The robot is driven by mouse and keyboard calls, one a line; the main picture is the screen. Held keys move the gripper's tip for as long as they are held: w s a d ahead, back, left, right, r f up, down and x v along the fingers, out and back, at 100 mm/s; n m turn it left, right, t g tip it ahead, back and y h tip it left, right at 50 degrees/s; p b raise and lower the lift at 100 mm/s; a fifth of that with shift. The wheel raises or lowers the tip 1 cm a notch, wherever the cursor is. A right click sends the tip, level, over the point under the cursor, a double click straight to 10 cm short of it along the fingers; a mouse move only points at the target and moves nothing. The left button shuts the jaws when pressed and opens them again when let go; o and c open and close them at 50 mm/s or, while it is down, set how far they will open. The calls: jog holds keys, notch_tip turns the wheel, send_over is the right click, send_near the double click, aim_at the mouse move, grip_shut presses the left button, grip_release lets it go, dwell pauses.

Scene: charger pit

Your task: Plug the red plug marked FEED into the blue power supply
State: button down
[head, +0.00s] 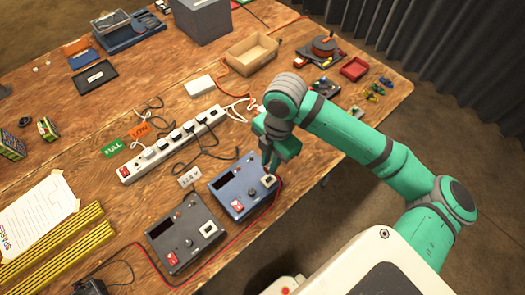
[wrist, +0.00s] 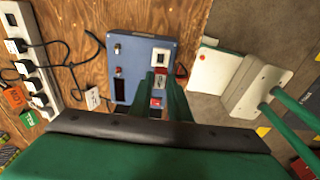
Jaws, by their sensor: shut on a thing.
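The blue power supply (head: 227,190) lies on the wooden table, with a dark display, a knob, a red switch and a pale socket (head: 268,181) near its right edge. It also shows in the wrist view (wrist: 139,50), with the socket (wrist: 161,57) just beyond my fingertips. My gripper (head: 269,165) is over the supply's right side, shut on the red plug. In the wrist view, the plug (wrist: 161,80) shows small between my fingers, its label too small to read. The plug appears apart from the socket in the picture, but its height above the panel cannot be told.
A dark grey supply (head: 185,232) stands beside the blue one. A red cable (head: 222,262) runs along the table's front. A white power strip (head: 172,146) with several plugs lies behind. A cardboard box (head: 251,54) stands at the back.

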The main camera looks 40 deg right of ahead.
jog(key=shift+f, duration=2.95)
jog(key=shift+f, duration=0.7)
dwell(0.8)
jog(key=c, duration=1.3)
grip_release()
jog(key=shift+o, duration=0.2)
jog(key=shift+r, duration=3.75)
